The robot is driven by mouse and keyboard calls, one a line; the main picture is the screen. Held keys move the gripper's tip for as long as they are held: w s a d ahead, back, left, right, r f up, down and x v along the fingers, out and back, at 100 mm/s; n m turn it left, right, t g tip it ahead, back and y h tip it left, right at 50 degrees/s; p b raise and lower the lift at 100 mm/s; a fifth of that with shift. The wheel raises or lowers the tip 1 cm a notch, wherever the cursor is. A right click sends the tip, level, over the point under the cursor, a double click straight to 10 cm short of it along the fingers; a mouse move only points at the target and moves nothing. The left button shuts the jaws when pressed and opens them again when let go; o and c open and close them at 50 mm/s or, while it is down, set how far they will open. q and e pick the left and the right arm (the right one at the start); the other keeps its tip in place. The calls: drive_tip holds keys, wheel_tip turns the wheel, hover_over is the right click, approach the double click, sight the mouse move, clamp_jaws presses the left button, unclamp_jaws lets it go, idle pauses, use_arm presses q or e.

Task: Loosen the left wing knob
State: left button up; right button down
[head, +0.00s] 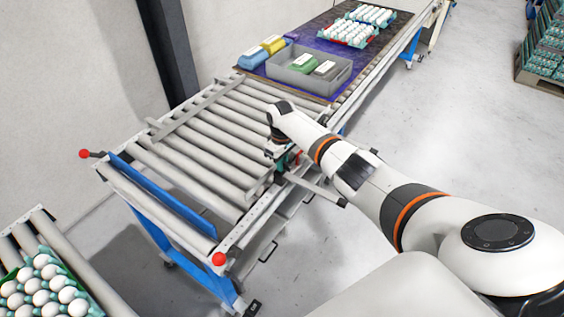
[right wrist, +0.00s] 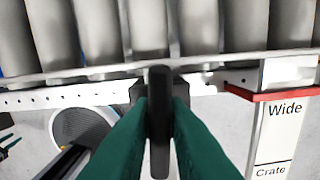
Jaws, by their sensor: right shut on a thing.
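My right gripper (head: 287,160) is at the near right edge of the roller conveyor (head: 228,229). In the right wrist view its two green fingers (right wrist: 160,110) are shut on a dark, narrow wing knob (right wrist: 160,135), one finger on each side. The knob's wing points along the view, roughly square to the perforated side rail (right wrist: 70,92). In the head view the knob is mostly hidden by my wrist. Whether its thread is loose cannot be seen. My left gripper is not in view.
A label reading "Wide" and "Crate" (right wrist: 283,125) stands right of the knob. A blue bar (head: 165,190) with red end balls (head: 219,259) crosses the conveyor's near end. A grey crate (head: 300,79) and egg trays (head: 347,43) lie farther back.

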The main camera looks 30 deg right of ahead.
drive_tip(key=c, duration=1.4)
unclamp_jaws()
drive_tip(key=shift+r, duration=0.15)
wheel_tip(320, 180, up, 12)
drive_tip(key=b, duration=0.1)
